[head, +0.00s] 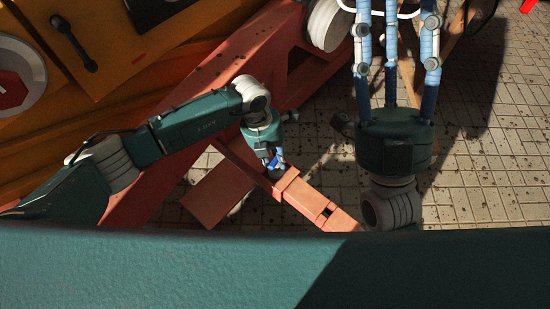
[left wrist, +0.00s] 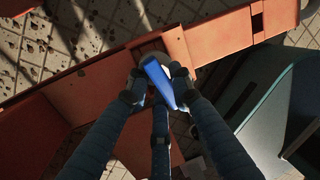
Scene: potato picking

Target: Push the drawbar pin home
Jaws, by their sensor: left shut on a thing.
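The drawbar (head: 308,197) is an orange-red beam slanting down to the right in the head view. It crosses the upper part of the left wrist view (left wrist: 101,83). The drawbar pin shows in the left wrist view as a bright blue handle (left wrist: 160,78) at the drawbar's edge. My left gripper (head: 274,162) is shut on this blue handle, with its dark fingers (left wrist: 158,88) around it. The pin's shank and how deep it sits are hidden by the handle and fingers. My right gripper (head: 395,22) has its fingers apart, pointing up and empty, away from the drawbar.
A dark square hole (head: 327,212) shows in the drawbar's top near its lower end. An orange machine body (head: 120,75) with a dark lever (head: 75,45) stands at the upper left. Paved ground (head: 480,180) with dark specks lies open at the right.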

